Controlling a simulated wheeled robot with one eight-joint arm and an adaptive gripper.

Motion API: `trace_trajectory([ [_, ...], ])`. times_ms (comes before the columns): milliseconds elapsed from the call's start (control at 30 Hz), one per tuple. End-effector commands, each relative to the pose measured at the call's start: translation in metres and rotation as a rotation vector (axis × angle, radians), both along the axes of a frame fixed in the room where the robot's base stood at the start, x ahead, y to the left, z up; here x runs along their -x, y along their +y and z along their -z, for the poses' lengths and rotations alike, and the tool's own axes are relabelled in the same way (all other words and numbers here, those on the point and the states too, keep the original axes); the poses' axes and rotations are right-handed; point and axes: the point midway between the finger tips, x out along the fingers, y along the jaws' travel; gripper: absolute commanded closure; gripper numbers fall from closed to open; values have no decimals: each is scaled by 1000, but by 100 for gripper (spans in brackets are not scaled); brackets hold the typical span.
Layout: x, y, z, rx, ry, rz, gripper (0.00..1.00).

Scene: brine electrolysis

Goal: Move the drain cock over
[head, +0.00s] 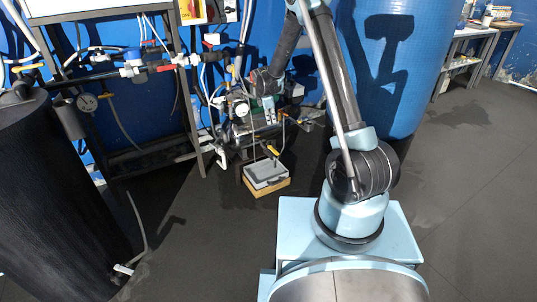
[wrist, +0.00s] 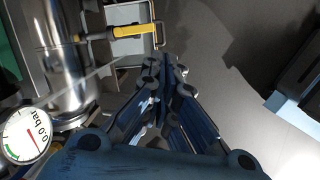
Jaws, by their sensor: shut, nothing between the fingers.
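The drain cock's yellow lever (wrist: 135,31) shows in the wrist view at the upper left of centre, joined to a short stem from a shiny metal cylinder (wrist: 62,55). A small yellow handle (head: 272,150) in the head view, above a grey tray, appears to be the same cock. My gripper (wrist: 165,65) is shut and empty in the wrist view. Its fingertips are just below and right of the lever's free end, apart from it in the picture; the depth gap is unclear. In the head view my gripper is hard to make out among the equipment.
A grey tray (head: 266,172) on a wooden block (head: 268,190) sits on the floor beneath the cock. A pressure gauge (wrist: 28,135) reads near 0.0 bar. A blue tank (head: 385,70) and a black drum (head: 50,200) flank the equipment. Floor at right is clear.

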Motion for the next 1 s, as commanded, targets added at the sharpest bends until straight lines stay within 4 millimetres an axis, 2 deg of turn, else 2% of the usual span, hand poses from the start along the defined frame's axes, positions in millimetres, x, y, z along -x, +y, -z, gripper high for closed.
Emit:
trace_trajectory([
  [33, -5, 10, 18, 9, 5, -38, 100],
  [200, -14, 37, 72, 40, 24, -163, 100],
  [400, -18, 60, 125, 69, 43, -280, 100],
  [500, -18, 66, 142, 78, 49, -316, 100],
  [667, -18, 70, 155, 85, 55, -343, 100],
  [867, -20, 67, 172, 85, 55, -344, 100],
  [1000, -23, 63, 193, 85, 55, -343, 100],
])
